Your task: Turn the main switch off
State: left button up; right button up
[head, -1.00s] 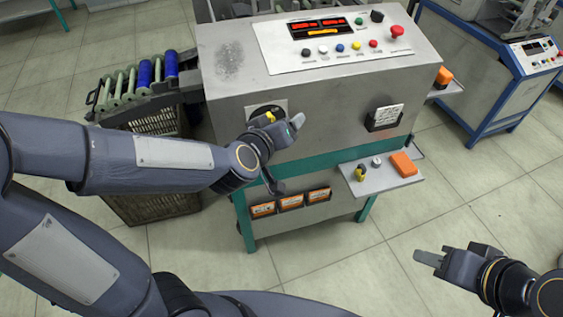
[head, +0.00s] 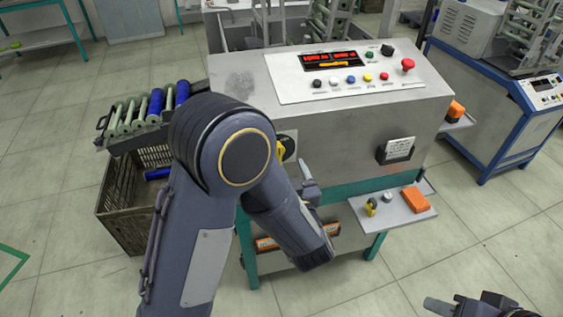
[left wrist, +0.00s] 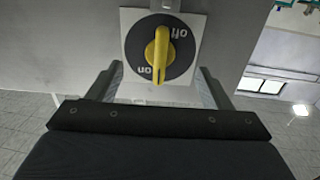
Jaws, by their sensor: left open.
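The main switch is a yellow knob (left wrist: 160,55) on a black disc with a pale plate, on the machine's front. In the left wrist view the knob stands upright, its lower end beside "on" and its upper end near "off"; I cannot tell which end is the pointer. In the head view the switch (head: 287,147) is partly hidden by my left arm. My left gripper (left wrist: 160,86) is open and empty, its two fingers to either side below the knob, apart from it. In the head view one finger (head: 307,182) shows. My right gripper (head: 440,305) is cut by the lower edge.
The control panel (head: 345,72) with lit displays, coloured buttons and a red mushroom button tops the machine. A small shelf (head: 400,222) holding an orange box (head: 415,200) juts out right. A crate (head: 125,200) and bobbin rack stand left. Floor is clear in front.

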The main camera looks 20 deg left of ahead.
pick_arm(q)
jog(key=x, duration=0.3)
jog(key=shift+w+a, duration=0.15)
jog(key=shift+w, duration=0.1)
jog(key=shift+x, duration=0.85)
